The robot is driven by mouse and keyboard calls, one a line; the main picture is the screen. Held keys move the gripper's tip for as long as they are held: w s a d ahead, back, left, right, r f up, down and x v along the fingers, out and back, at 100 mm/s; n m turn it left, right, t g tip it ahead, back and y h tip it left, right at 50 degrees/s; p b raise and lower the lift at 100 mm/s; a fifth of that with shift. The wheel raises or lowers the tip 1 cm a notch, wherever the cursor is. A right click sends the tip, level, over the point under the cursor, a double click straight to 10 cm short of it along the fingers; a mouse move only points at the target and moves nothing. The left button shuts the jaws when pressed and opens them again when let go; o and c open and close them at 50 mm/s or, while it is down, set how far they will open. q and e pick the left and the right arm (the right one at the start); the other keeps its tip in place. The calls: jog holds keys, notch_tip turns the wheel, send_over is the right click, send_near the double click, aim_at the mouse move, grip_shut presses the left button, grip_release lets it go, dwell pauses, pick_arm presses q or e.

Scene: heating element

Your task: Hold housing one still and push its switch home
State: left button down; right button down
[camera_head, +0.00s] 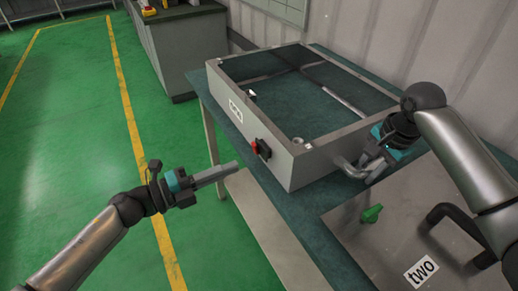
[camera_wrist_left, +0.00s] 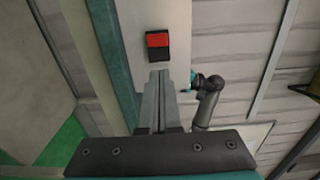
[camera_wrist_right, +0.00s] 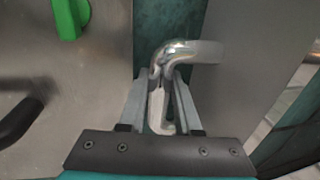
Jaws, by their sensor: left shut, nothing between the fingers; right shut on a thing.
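Housing one (camera_head: 290,165) is a grey open-topped box on the table, with a small white label (camera_head: 236,111) on its front face. Its red and black switch (camera_head: 261,149) sits on that same face, near the corner; it also shows in the left wrist view (camera_wrist_left: 158,46). My left gripper (camera_head: 236,167) is shut and empty, its fingertips pointing at the switch and apart from it in the head view. My right gripper (camera_head: 364,166) is shut on the bent metal handle (camera_wrist_right: 190,50) at the housing's right side. Part of that handle is hidden between the fingers.
A grey panel labelled two (camera_head: 400,225) lies at the right front, with a green knob (camera_head: 371,213) and a black handle (camera_head: 455,222). The green table top (camera_head: 310,210) shows around the housing. A grey cabinet (camera_head: 180,50) stands behind left. Open floor lies left.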

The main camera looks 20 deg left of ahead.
aim_at(264, 155)
pick_arm(q)
jog(key=shift+x, duration=2.95)
pick_arm(e)
jog(key=shift+w, duration=0.1)
pick_arm(q)
jog(key=shift+w, duration=0.1)
pick_arm(e)
jog(key=shift+r, duration=0.1)
pick_arm(q)
jog(key=shift+w+d, duration=0.25)
jog(key=shift+d, duration=0.05)
jog(key=shift+w, duration=0.1)
jog(key=shift+w+d+f, duration=0.1)
jog(key=shift+w+d, duration=0.15)
jog(key=shift+d, duration=0.1)
pick_arm(e)
jog(key=shift+a, duration=0.1)
pick_arm(q)
jog(key=v, duration=0.8)
